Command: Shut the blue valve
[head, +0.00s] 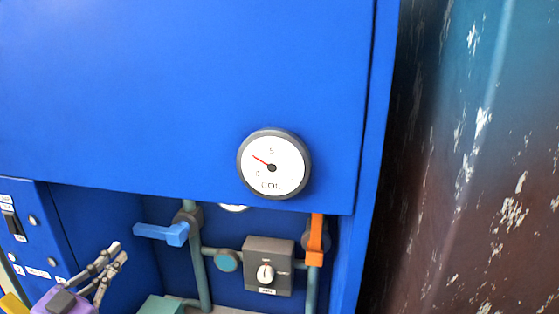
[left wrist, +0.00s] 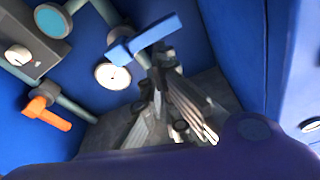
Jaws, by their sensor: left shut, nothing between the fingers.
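The blue valve (head: 165,234) has a lever handle that lies roughly level in the head view, pointing left, across its upright green-grey pipe (head: 198,265). The handle also shows in the left wrist view (left wrist: 150,36), beyond my gripper fingers. My left gripper (head: 118,252) is shut and empty. In the head view its fingertips appear below and left of the handle's free end, with a visible gap between. The depth of that gap is hard to judge. My right gripper is in neither view.
An orange valve handle (head: 315,238) hangs upright along its pipe at right. A grey box with a knob (head: 267,262) sits between the valves. A round gauge (head: 273,164) is on the blue panel above. A switch panel (head: 20,235) stands at left.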

